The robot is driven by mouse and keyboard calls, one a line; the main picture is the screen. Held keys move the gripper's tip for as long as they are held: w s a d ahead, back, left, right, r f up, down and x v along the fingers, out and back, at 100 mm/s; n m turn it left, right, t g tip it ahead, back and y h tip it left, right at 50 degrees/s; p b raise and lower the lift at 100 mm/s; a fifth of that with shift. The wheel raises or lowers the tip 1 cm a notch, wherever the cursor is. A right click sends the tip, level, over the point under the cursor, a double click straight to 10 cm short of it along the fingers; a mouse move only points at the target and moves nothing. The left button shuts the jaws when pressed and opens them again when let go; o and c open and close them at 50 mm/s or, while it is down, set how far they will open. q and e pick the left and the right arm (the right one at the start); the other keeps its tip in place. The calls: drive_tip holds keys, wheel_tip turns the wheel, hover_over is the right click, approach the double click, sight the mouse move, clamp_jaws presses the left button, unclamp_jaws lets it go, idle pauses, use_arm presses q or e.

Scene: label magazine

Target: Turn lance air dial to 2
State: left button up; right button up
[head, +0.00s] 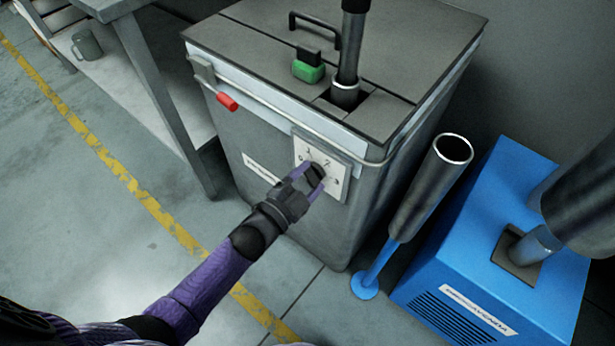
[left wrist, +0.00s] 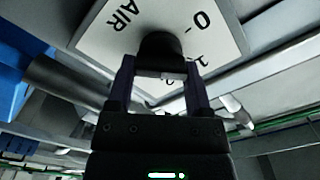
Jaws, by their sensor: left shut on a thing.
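The air dial is a black knob (left wrist: 162,48) in the left wrist view, on a white plate (left wrist: 225,45) marked AIR with numerals around it. In the head view the plate (head: 302,149) is on the front of a grey cabinet (head: 240,128). My left gripper (head: 314,178) reaches up to the plate and is shut on the knob. In the left wrist view the two fingers (left wrist: 163,75) sit on either side of it. Which numeral the knob points to cannot be told. My right gripper is not in view.
A red handle (head: 227,101) sticks out left on the cabinet's front. A green block (head: 308,70) and a black handle are on its lid. A blue machine (head: 470,270) and a dark tube on a blue stand (head: 430,190) are at right. Floor at left is clear.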

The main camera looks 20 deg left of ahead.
use_arm(q)
drive_tip(key=m, duration=0.5)
drive_tip(key=shift+f+m, duration=0.2)
drive_tip(key=shift+m, duration=0.1)
drive_tip(key=m+b, duration=0.1)
drive_tip(key=m, duration=0.2)
drive_tip(key=shift+f, duration=0.1)
drive_tip(key=m+b, duration=0.1)
drive_tip(key=m, duration=0.2)
drive_tip(key=shift+f, duration=0.1)
drive_tip(key=shift+m, duration=1.1)
